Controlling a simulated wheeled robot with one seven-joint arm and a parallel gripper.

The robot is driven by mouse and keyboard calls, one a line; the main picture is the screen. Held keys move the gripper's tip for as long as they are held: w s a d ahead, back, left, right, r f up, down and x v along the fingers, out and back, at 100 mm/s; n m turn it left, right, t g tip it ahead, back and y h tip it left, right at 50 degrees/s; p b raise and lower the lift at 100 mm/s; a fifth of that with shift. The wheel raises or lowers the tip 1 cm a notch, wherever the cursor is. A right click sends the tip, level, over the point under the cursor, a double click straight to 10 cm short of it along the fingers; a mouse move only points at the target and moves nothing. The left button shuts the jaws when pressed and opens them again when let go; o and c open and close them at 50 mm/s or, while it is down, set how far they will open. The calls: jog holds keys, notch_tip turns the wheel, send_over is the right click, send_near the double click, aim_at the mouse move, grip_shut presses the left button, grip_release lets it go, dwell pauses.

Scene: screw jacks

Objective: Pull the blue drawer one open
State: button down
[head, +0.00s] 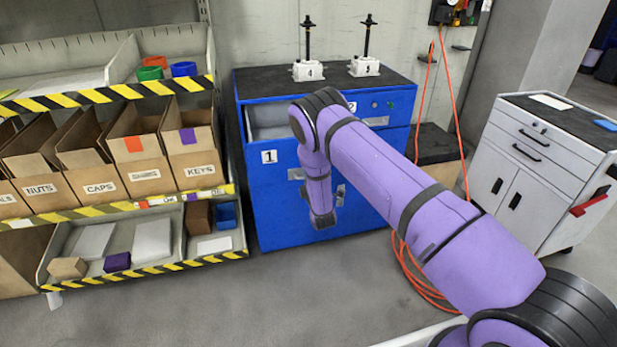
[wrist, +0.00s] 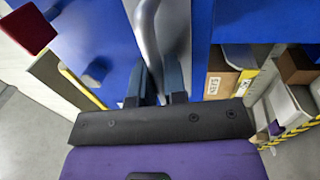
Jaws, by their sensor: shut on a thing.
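The blue cabinet (head: 370,200) stands against the wall. Its drawer one (head: 275,185), with a "1" label on its front, stands partly out, and a strip of its grey inside shows behind the front. My arm crosses in front of the cabinet and hides part of the drawer front. In the wrist view, the fingers of my gripper (wrist: 154,88) are shut on the metal drawer handle (wrist: 149,35). In the head view the fingertips are hidden or too small to make out.
Drawer two (head: 397,127) is beside it, upper right. Two screw jacks (head: 307,68) (head: 364,65) stand on the cabinet top. A shelf rack (head: 239,190) is close on the left. A white tool cart (head: 530,170) stands right, with an orange hose (head: 412,285) on the floor before it.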

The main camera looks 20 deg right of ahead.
jog(key=c, duration=1.2)
grip_release()
jog(key=s, duration=0.3)
jog(key=s+f, duration=0.1)
jog(key=s, duration=0.3)
jog(key=s+f, duration=0.1)
jog(key=s, duration=0.2)
jog(key=shift+s, duration=0.3)
